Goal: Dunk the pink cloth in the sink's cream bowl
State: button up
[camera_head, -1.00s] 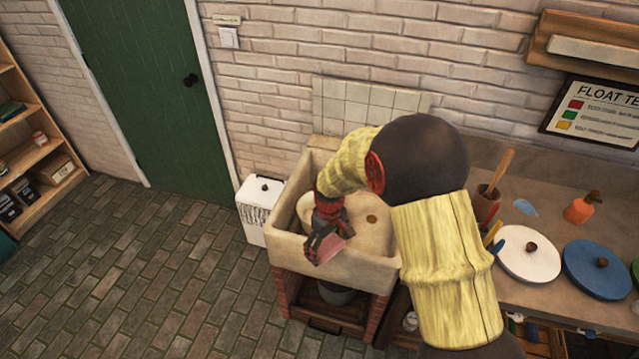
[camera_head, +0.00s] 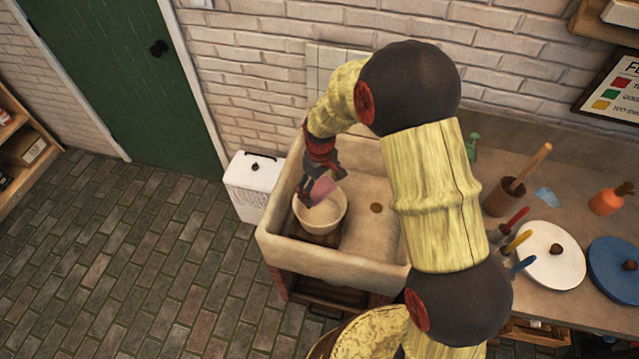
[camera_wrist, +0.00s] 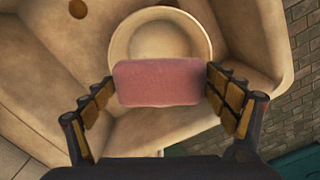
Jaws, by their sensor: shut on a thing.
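The pink cloth (camera_head: 319,190) is a small pink block-like pad. My gripper (camera_head: 318,188) is shut on it, and in the wrist view the fingers (camera_wrist: 158,90) press its two ends. The cream bowl (camera_head: 333,222) sits on a dark wooden stand inside the left part of the stone sink (camera_head: 330,257). In the head view the cloth is over the bowl's upper left part. In the wrist view the cloth covers the near part of the bowl (camera_wrist: 122,45). I cannot tell whether the cloth touches anything in the bowl.
The sink's brown drain (camera_head: 376,208) lies right of the bowl. My arm crosses the sink's right side. The counter at right holds a tool pot (camera_head: 504,197), a white lid (camera_head: 553,262), a blue lid (camera_head: 612,262) and an orange bottle (camera_head: 607,202). A white bin (camera_head: 251,190) stands left of the sink.

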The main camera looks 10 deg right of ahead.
jog(key=shift+f+b, duration=3.05)
jog(key=shift+f, duration=2.6)
jog(key=shift+r, duration=0.1)
jog(key=shift+r+p, duration=3.25)
jog(key=shift+r, duration=1.55)
jog(key=shift+r+p, duration=1.4)
jog(key=shift+r, duration=0.65)
jog(key=shift+f, duration=0.1)
